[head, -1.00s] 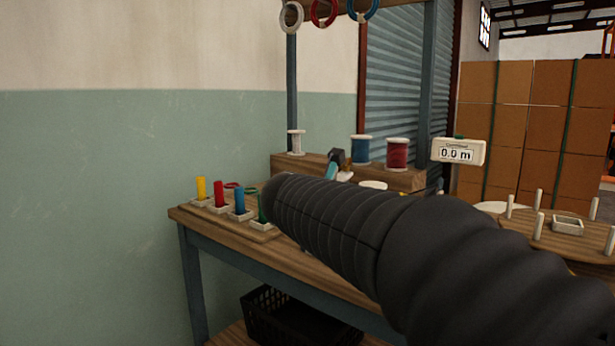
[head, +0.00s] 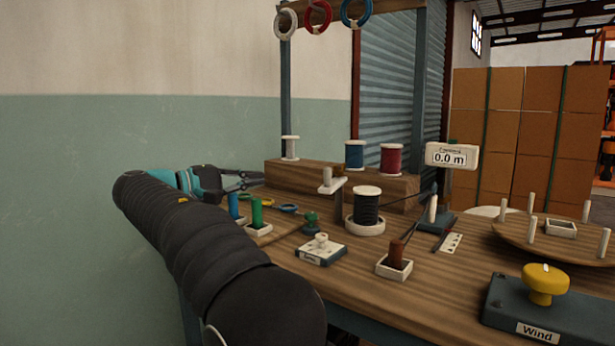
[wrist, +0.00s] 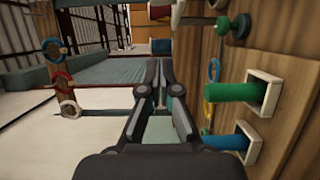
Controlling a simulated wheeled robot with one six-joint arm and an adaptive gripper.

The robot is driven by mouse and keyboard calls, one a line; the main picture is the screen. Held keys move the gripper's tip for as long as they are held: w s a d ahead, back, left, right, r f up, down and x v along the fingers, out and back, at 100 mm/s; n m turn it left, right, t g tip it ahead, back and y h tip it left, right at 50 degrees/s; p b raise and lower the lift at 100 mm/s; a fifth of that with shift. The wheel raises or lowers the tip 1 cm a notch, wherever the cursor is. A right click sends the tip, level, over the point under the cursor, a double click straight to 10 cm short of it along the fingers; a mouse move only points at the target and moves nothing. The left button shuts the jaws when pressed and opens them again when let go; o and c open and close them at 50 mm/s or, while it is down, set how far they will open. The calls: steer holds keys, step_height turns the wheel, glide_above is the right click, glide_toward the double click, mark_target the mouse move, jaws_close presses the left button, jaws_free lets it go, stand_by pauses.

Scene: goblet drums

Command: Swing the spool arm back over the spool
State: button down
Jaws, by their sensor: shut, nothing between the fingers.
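The spool, wound with black (head: 368,208), stands upright on a white round base in the middle of the bench in the head view. The spool arm (head: 333,187), a short pale bar with an upright knob (head: 327,175), sits on a grey post just left of the spool. The bar points toward the front left, and the spool's top looks uncovered. My gripper (head: 258,180) is left of both, above the bench's back left, clear of the arm. It is shut and empty, with its fingers also showing in the wrist view (wrist: 160,64). I cannot make out the spool arm for sure there.
Blue (head: 233,205) and green (head: 257,212) cylinders in white holders stand close to my gripper. A small white block with a knob (head: 320,250) and a brown peg holder (head: 395,266) are in front of the spool. A yellow knob (head: 545,282) sits front right.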

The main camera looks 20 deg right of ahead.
steer(key=d+b, duration=0.1)
steer(key=d, duration=1.2)
steer(key=shift+w, duration=0.45)
steer(key=shift+d+f, duration=0.1)
